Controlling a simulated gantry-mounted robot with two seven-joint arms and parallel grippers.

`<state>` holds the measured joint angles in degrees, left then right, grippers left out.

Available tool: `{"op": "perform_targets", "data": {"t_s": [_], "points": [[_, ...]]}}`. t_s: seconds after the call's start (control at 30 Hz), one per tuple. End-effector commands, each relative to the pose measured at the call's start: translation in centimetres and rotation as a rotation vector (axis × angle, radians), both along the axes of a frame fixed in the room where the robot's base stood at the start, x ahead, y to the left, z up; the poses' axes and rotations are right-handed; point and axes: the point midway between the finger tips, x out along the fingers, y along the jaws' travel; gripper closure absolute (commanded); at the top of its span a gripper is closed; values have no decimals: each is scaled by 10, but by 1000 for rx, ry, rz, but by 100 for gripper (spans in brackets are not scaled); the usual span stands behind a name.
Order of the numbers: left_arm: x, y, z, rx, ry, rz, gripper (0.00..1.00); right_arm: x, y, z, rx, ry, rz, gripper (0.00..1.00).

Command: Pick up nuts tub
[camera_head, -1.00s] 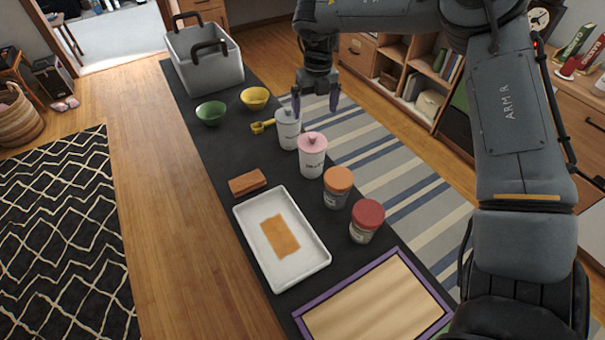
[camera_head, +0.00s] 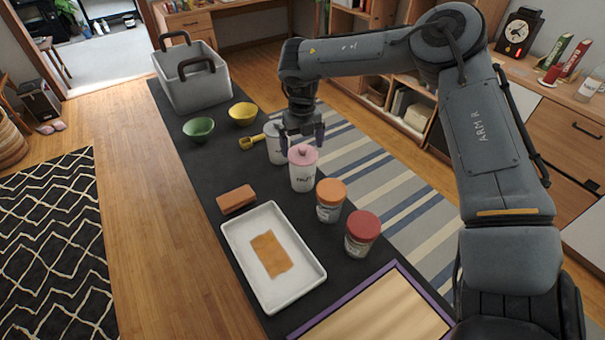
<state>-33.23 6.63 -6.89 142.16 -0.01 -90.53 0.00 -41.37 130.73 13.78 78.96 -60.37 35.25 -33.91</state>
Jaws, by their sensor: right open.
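A white tub with a pink knobbed lid (camera_head: 303,172) stands upright on the dark counter and carries dark lettering. The lettering looks like "nuts", but it is too small to read surely. A pale tub (camera_head: 275,150) stands just behind it, partly hidden by my right gripper (camera_head: 301,139). My right gripper is open and empty, pointing down, with its two dark fingers just above and behind the pink lid in the picture. I cannot tell whether it touches anything. My left gripper is not in view.
Orange-lidded (camera_head: 331,205) and red-lidded (camera_head: 361,238) jars stand nearer. A white tray (camera_head: 302,292), brown block (camera_head: 237,198), green bowl (camera_head: 198,130), yellow bowl (camera_head: 242,114), yellow scoop (camera_head: 250,142) and grey basket (camera_head: 200,92) share the counter. A purple-framed board (camera_head: 424,291) lies at the near end.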

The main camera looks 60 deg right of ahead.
Motion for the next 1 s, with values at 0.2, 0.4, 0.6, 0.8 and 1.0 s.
{"op": "perform_targets", "data": {"t_s": [0.2,0.4,0.6,0.8,1.0], "points": [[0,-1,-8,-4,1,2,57,-2,1,-30,2,2,-1,0],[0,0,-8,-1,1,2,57,-2,1,-33,0,0,-1,0],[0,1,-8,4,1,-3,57,-2,1,-33,0,0,-1,15],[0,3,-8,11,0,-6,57,-2,1,-33,1,1,-1,46],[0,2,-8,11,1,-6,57,-2,1,-33,1,-1,0,71]]}}
